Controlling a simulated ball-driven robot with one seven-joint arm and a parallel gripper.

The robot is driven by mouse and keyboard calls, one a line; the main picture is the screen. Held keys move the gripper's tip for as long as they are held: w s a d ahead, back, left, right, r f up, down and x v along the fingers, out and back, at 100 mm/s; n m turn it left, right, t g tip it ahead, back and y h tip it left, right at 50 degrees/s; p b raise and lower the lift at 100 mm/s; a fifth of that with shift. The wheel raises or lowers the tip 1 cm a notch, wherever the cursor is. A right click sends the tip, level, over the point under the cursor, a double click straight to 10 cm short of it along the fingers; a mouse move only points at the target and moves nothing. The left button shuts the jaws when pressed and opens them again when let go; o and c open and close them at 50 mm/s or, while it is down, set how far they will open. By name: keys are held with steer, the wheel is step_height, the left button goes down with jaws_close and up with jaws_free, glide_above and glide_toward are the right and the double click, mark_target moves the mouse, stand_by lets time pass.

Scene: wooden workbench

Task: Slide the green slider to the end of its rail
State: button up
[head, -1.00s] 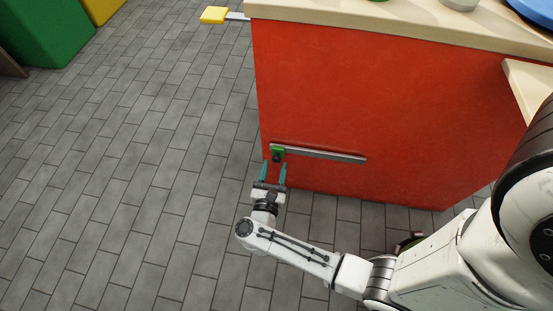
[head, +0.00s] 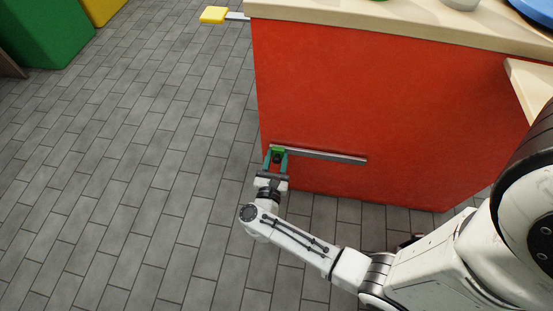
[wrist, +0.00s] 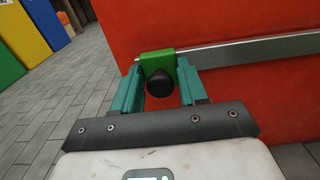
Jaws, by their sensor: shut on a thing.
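The green slider (head: 278,150) sits at the left end of its grey metal rail (head: 325,156), which runs across the red panel. In the wrist view the slider (wrist: 156,63) has a black round knob (wrist: 160,82) on its front, and the rail (wrist: 240,50) stretches away to the right. My gripper (head: 277,157) has its teal fingers on either side of the slider, shut on it. The gripper also shows in the wrist view (wrist: 159,85), with one finger at the left and one at the right of the slider.
The red workbench panel (head: 390,100) stands under a pale wooden top (head: 400,27). A yellow block (head: 214,15) on a metal strip juts out from the top's left corner. Green (head: 45,35) and yellow bins stand at the upper left. The grey tiled floor (head: 130,150) is clear.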

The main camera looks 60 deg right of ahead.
jaws_close()
steer(key=shift+s, duration=0.15)
